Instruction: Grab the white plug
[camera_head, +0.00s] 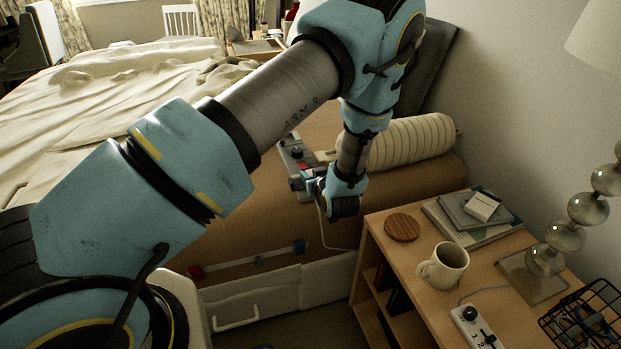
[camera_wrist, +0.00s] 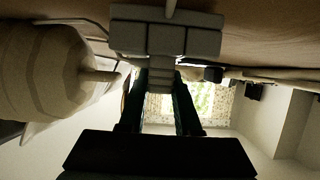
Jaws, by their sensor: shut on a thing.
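My gripper (camera_head: 304,182) is at the edge of the bed, pointing left, beside a grey box with a red part and a dark knob (camera_head: 297,156). In the wrist view my gripper (camera_wrist: 161,95) has its two dark fingers closed around the narrow end of a pale, blocky piece, which I take to be the white plug (camera_wrist: 165,38). A thin pale cord (camera_wrist: 171,8) shows at its far side. In the head view the plug is mostly hidden by my gripper, and a white cord (camera_head: 322,226) hangs down below it.
A ribbed cream bolster (camera_head: 412,141) lies close behind my gripper. The wooden nightstand (camera_head: 385,262) at right holds a mug (camera_head: 443,266), a round coaster (camera_head: 402,227), books (camera_head: 465,232), a lamp (camera_head: 560,235) and a wire basket (camera_head: 585,318). The bed (camera_head: 90,110) fills the left.

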